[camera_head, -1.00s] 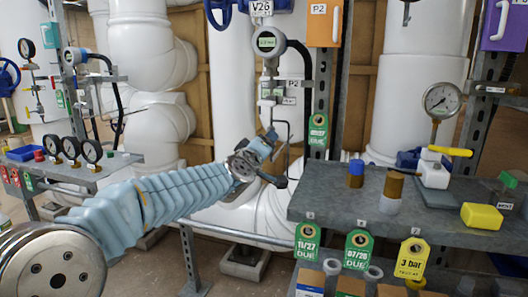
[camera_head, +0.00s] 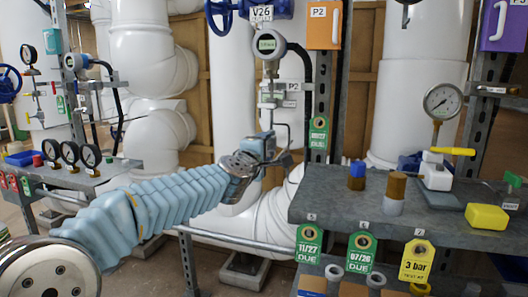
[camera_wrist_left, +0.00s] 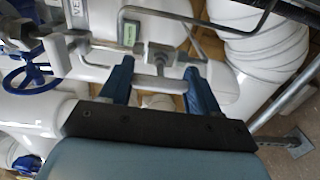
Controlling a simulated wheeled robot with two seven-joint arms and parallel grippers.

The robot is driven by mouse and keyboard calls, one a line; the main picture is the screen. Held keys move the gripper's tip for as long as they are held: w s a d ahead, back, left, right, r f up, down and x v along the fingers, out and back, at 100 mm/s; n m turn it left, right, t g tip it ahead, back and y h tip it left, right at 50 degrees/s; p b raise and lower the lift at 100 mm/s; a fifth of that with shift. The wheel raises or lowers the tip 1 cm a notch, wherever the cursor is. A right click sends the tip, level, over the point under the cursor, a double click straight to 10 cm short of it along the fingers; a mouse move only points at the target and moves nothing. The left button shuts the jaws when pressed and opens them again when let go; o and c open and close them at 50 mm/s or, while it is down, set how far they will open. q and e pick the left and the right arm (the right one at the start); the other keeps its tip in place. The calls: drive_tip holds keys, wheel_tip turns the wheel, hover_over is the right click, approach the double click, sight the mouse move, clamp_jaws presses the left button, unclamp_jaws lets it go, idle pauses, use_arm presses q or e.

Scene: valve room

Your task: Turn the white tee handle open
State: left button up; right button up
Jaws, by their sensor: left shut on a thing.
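The white tee handle (camera_wrist_left: 160,84) shows in the left wrist view as a pale bar spanning the space between my two blue fingers, with a short stem rising from its middle to a metal fitting. My left gripper (camera_wrist_left: 159,86) is shut on it, one finger at each end of the bar. In the head view my left gripper (camera_head: 276,148) is at the thin pipework below the round gauge with a green display (camera_head: 267,43). The handle is largely hidden there by the gripper. My right gripper is not in view.
A grey shelf (camera_head: 330,190) with caps, a yellow block (camera_head: 486,217) and a dial gauge (camera_head: 443,101) stands right of the gripper. A steel upright (camera_head: 337,85) rises beside the pipework. A left shelf (camera_head: 75,178) carries several small gauges. White pipes stand behind.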

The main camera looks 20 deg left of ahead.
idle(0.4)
use_arm(q)
drive_tip(key=o, duration=1.1)
drive_tip(key=shift+c, duration=0.2)
drive_tip(key=s, duration=1.4)
drive_tip(key=shift+a, duration=0.25)
drive_tip(key=shift+w, duration=0.1)
